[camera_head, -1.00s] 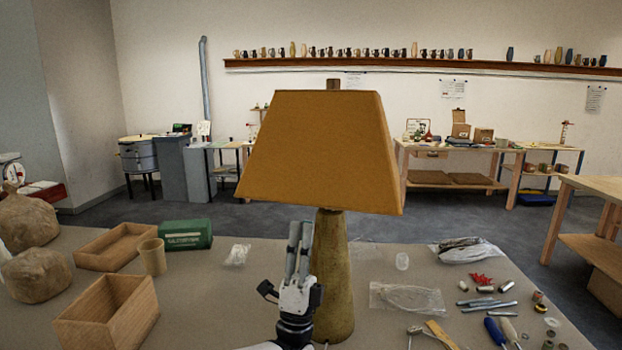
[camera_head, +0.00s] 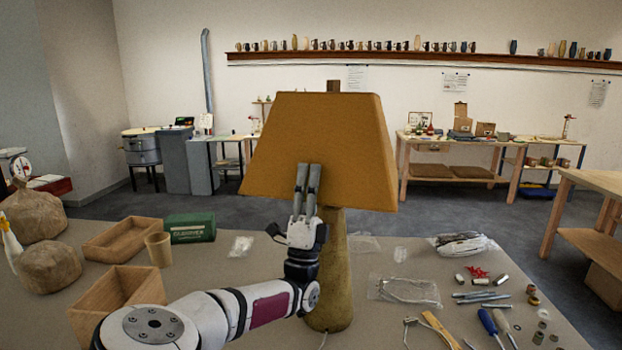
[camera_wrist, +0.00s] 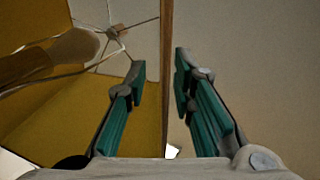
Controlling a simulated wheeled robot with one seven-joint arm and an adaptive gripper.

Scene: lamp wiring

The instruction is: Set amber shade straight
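The amber shade (camera_head: 350,140) sits on the lamp above its tapered mottled base (camera_head: 333,290). Its lower rim slants down to the right in the head view. In the wrist view I look up at its amber inside (camera_wrist: 75,115), with thin spokes meeting at a hub (camera_wrist: 112,32). My gripper (camera_head: 308,168) points upward, fingers overlapping the shade's lower front in the head view. In the wrist view the fingers (camera_wrist: 160,75) are apart, with a brown shade edge (camera_wrist: 166,80) seen between them. I cannot tell whether the fingers touch the shade.
On the table's left stand wooden boxes (camera_head: 120,297), a cup (camera_head: 158,249), a green box (camera_head: 190,228) and wrapped lumps (camera_head: 50,266). On the right lie a bagged wire part (camera_head: 404,290), a screwdriver (camera_head: 489,323) and small metal pieces. A cord (camera_head: 322,340) shows by the base.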

